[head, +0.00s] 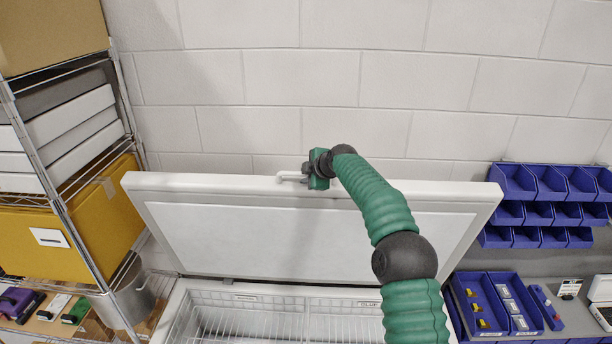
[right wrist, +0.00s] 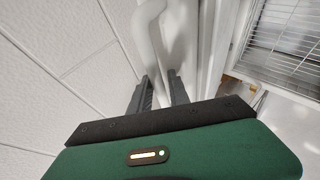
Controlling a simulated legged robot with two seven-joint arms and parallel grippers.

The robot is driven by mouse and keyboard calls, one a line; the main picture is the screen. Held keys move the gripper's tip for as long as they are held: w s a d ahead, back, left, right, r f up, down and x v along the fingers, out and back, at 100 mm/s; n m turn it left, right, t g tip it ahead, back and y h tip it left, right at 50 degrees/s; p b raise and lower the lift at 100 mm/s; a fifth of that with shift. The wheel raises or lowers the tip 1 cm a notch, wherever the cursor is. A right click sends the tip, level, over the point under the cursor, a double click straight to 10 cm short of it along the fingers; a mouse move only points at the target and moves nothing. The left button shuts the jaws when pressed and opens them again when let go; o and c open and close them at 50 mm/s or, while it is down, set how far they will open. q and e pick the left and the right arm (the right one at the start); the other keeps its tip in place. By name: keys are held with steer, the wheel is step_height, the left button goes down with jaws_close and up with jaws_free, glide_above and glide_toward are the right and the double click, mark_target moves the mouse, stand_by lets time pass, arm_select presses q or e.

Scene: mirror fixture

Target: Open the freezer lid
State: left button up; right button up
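The white freezer lid (head: 310,230) is raised and stands steeply tilted back near the wall, with its inner panel facing me. The freezer (head: 255,290) beneath it is open, and its wire baskets show. The white lid handle (head: 288,177) sticks out at the lid's top edge. My right gripper (head: 308,172) is at this handle. In the right wrist view its two dark fingers (right wrist: 160,88) are apart, with part of the white handle (right wrist: 148,35) in front of and between them. Whether they touch it is unclear. My left gripper is not in view.
A wire shelf rack (head: 65,215) with boxes stands close on the left. Blue bins (head: 515,185) hang on the right, above a grey bench (head: 575,315) with more bins. A white block wall (head: 300,80) is behind the lid.

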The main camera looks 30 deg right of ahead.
steer(key=shift+s+f, duration=0.1)
steer(key=shift+f, duration=0.35)
steer(key=shift+s+b, duration=0.15)
steer(key=shift+b, duration=0.2)
steer(key=r+b+v, duration=0.1)
steer(key=b+v, duration=0.8)
steer(key=v, duration=0.7)
steer(key=shift+r, duration=0.15)
steer(key=shift+d, duration=0.15)
